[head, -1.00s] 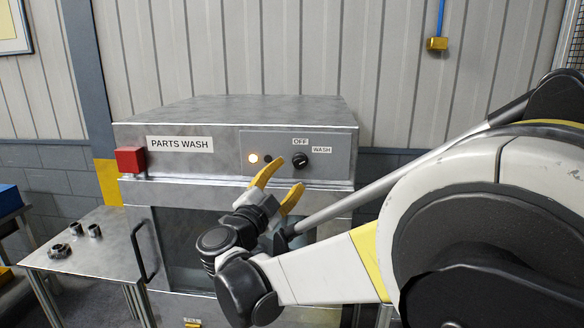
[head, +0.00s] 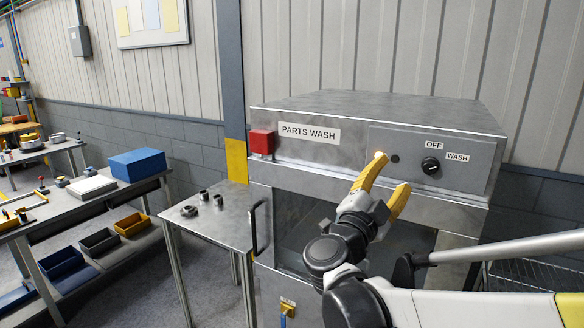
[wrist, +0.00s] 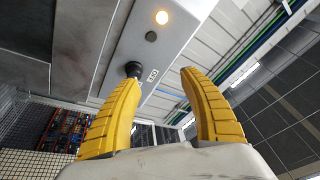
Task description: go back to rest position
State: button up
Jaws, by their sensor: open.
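My gripper (head: 392,172) is open and empty, its two yellow fingers raised in front of the parts washer's control panel (head: 478,165). The black knob (head: 431,165) sits right of the fingers in the head view, beside the OFF and WASH labels. Its exact setting is too small to tell. An amber light (wrist: 161,17) glows on the panel in the wrist view. In the head view a fingertip overlaps that light. In the wrist view the knob (wrist: 133,69) shows near the left fingertip, with nothing between the fingers (wrist: 160,77).
The washer (head: 385,105) has a red box (head: 262,142) at its left corner and a door handle (head: 260,228) below. A small metal table (head: 225,228) with several dark parts stands left of it. A workbench (head: 95,205) with bins stands further left. Floor shows between them.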

jog(key=s+a+f+n+t+y+b, duration=0.3)
jog(key=a+f+n+y+b, duration=0.4)
jog(key=a+n+y, duration=0.75)
jog(key=s+d+f+n+g+b, duration=0.1)
jog(key=s+d+f+g, duration=0.1)
jog(key=s+f+g, duration=0.2)
jog(key=s+d+f+n+g+b, duration=0.1)
jog(key=s+d+f+g, duration=0.2)
jog(key=s+f, duration=0.5)
jog(key=s+d+f+n+g+b, duration=0.1)
jog(key=s+f, duration=0.6)
jog(key=f, duration=0.7)
jog(key=d+n+g, duration=0.1)
jog(key=d+g, duration=0.1)
jog(key=g, duration=0.1)
jog(key=shift+f+g, duration=0.25)
jog(key=shift+g, duration=0.05)
